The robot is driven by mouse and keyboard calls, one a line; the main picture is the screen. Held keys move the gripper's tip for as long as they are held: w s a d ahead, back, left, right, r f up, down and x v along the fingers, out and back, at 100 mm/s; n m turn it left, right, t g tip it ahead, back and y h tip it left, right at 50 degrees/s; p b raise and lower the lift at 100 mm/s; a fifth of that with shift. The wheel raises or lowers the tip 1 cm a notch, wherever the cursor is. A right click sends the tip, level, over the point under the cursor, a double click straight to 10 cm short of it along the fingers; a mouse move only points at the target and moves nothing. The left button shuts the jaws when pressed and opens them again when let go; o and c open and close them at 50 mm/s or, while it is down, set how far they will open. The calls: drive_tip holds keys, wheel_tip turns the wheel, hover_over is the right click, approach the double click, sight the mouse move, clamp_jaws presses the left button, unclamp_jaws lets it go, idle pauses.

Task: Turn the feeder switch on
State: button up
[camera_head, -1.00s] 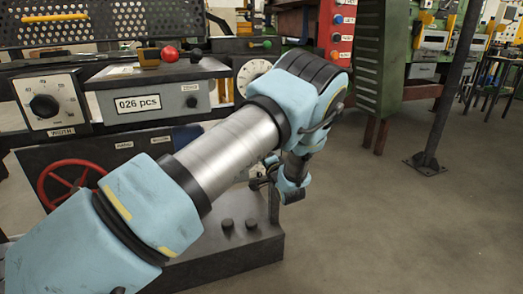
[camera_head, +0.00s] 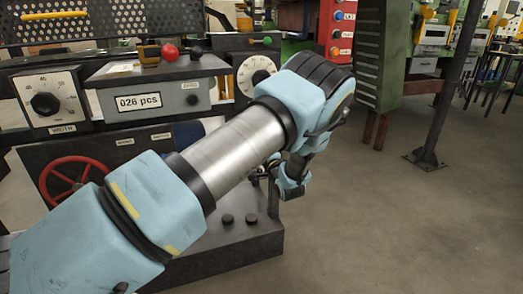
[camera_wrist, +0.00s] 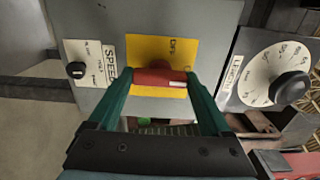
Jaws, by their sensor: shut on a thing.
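In the wrist view, a red switch handle (camera_wrist: 150,77) lies crosswise in front of a yellow plate (camera_wrist: 183,47) with lettering that looks like OFF. The plate is on a grey panel. My gripper (camera_wrist: 159,78) has its two green fingers at either end of the red handle and is shut on it. In the head view my gripper is mostly hidden behind my own wrist, and I cannot make out the switch there.
In the wrist view, a SPEED knob (camera_wrist: 76,69) is left of the plate and a LENGTH dial (camera_wrist: 289,87) right. In the head view, a WIDTH dial (camera_head: 45,103), a counter box (camera_head: 150,103) and a red handwheel (camera_head: 75,182) sit left. Open floor (camera_head: 400,230) lies right.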

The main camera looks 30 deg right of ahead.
drive_tip(key=o, duration=1.2)
drive_tip(key=shift+c, duration=0.2)
drive_tip(key=s+a, duration=0.1)
drive_tip(key=s, duration=0.9)
drive_tip(key=shift+s+a+b, duration=0.15)
drive_tip(key=shift+s+b, duration=0.2)
drive_tip(key=shift+s, duration=0.05)
